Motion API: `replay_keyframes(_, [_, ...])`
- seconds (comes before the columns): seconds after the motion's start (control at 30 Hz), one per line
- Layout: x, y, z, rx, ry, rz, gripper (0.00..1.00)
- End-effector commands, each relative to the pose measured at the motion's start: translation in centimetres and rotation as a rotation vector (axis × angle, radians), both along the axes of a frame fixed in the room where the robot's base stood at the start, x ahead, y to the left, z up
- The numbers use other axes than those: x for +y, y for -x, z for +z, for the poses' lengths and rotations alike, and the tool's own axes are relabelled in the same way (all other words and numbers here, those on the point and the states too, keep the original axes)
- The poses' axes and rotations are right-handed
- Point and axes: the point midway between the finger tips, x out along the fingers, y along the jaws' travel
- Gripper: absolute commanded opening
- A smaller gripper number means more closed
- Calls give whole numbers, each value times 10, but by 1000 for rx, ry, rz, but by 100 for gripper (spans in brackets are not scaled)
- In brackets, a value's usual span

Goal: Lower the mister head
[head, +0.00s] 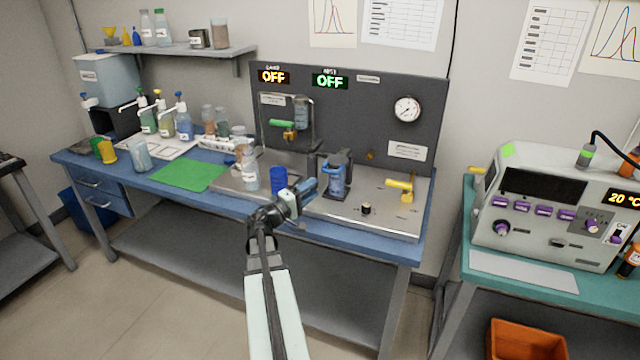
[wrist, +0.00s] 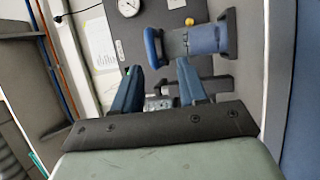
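My gripper (head: 309,187) is over the front of the steel deck, left of and in front of a clear blue vessel (head: 337,181) in a dark stand. In the wrist view my gripper (wrist: 160,82) has its two blue fingers apart with nothing held between them. A second clear vessel (head: 301,114) hangs on a frame by the panel. I cannot tell which part is the mister head.
A dark blue cup (head: 279,180) and a labelled bottle (head: 250,176) stand left of my gripper. A green-handled valve (head: 284,127) sits by the panel. A yellow-handled valve (head: 402,187) and a small black knob (head: 366,208) are on the deck's right. The two displays read OFF.

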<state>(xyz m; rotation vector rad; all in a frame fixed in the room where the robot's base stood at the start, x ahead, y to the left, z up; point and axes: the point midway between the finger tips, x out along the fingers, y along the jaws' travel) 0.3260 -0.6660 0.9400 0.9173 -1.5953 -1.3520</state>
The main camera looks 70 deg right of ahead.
Motion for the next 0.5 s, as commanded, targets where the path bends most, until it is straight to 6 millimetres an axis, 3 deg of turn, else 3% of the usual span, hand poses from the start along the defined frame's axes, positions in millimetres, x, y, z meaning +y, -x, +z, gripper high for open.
replay_keyframes(0.03, [12, -4, -1, 0, 0, 3, 42])
replay_keyframes(0.2, [37, -14, -5, 0, 0, 2, 42])
replay_keyframes(0.5, [58, -24, -8, 1, 1, 0, 42])
